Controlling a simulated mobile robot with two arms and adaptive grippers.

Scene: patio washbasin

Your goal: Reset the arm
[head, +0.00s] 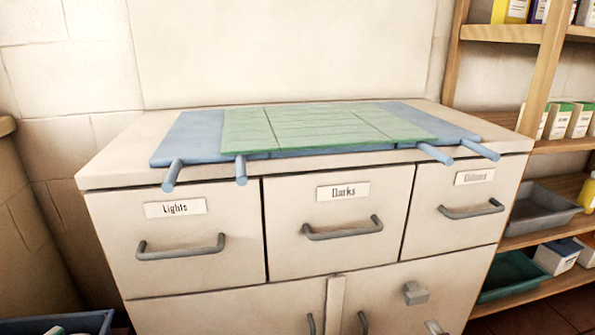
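Neither of my grippers nor my arms can be made out in the head view. A pale cabinet (215,277) stands in front of me against the wall. On its top lies a blue board (188,139) with a green folded cloth or mat (320,128) across its middle. Several blue rods stick out past the front edge of the top. Three shut drawers run below: "Lights" (180,247), "Darks" (342,228) and a right one (472,211) whose label is too blurred to read.
A wooden shelf unit (552,62) stands at the right with bottles, boxes, a grey tray (540,215) and a green tray (512,276). A blue bin (95,320) is partly in view at the bottom left. Lower doors with handles show under the drawers.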

